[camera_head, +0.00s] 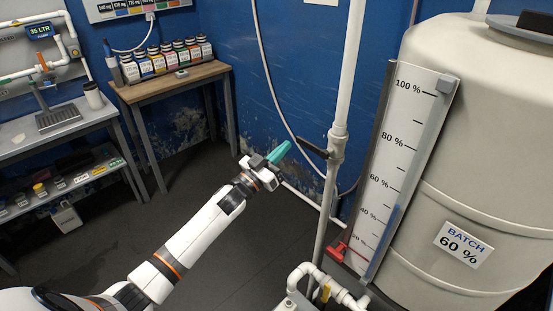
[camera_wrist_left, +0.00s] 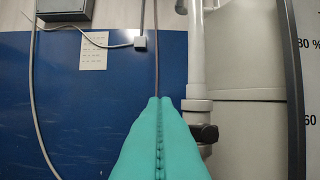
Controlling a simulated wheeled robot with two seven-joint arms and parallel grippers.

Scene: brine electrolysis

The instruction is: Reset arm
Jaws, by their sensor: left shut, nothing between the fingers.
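My left gripper (camera_head: 279,152) has teal fingers and is at the end of the white arm that comes in from the lower left. It is held in the air in front of the blue wall, just left of the white vertical pipe (camera_head: 341,90). In the left wrist view its teal fingers (camera_wrist_left: 158,105) are pressed together with nothing between them. A black valve handle (camera_head: 313,147) on the pipe is a little to the right of the fingertips, and the two look apart. My right gripper is in neither view.
A large tank (camera_head: 480,130) with a percent gauge (camera_head: 398,140) stands at the right. A red valve handle (camera_head: 338,251) sits low by the gauge. A wooden table (camera_head: 180,84) with several bottles is at the back left. Dark floor (camera_head: 100,245) is open at the lower left.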

